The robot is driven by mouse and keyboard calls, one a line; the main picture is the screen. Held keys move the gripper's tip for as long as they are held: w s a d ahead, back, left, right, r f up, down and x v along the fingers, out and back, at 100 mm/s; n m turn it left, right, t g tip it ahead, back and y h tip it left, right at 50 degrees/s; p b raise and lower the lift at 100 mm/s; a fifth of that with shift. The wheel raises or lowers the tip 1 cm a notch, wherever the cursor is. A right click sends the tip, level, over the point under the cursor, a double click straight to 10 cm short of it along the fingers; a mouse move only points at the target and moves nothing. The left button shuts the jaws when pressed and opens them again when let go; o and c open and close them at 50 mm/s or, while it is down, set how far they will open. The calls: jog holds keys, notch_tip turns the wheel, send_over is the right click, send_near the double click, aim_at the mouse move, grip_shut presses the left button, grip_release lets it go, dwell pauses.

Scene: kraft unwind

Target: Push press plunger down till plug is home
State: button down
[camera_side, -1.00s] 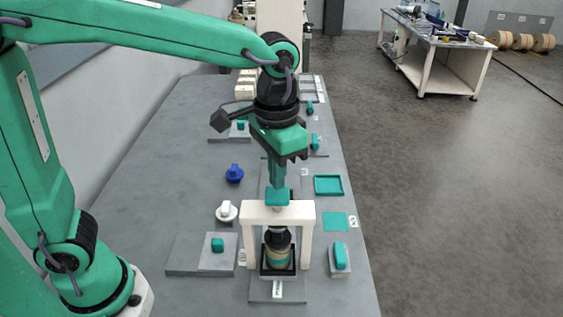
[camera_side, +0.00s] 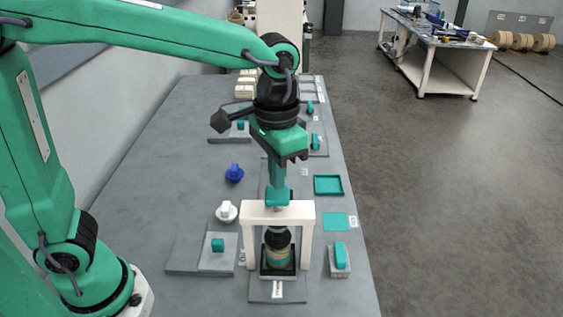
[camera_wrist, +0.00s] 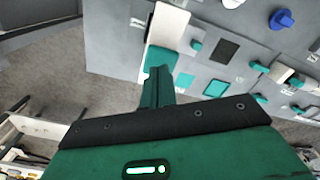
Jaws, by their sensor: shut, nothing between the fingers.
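The press is a white arch-shaped frame (camera_side: 308,238) near the front of the bench. A teal plunger cap (camera_side: 278,199) sits at the top of its crossbar. Under the arch, a black plug-like top (camera_side: 277,239) sits over a beige and teal body (camera_side: 278,258) in a dark square holder. My gripper (camera_side: 277,186) is shut and empty, pointing down directly over the cap; its tips look to be at the cap, but contact is hard to tell. In the wrist view my shut fingers (camera_wrist: 158,78) reach toward the pale press frame (camera_wrist: 167,24).
A white knob (camera_side: 227,211) and a blue knob (camera_side: 234,173) stand left of the press. A teal block on a grey plate (camera_side: 190,258) lies front left. A teal tray (camera_side: 328,185), a flat teal square (camera_side: 335,221) and another teal block (camera_side: 340,256) lie right.

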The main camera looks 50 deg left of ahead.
aim_at(276, 193)
jog(key=shift+f, duration=1.9)
dwell(4.0)
jog(key=shift+r, duration=3.45)
jog(key=shift+a, duration=0.1)
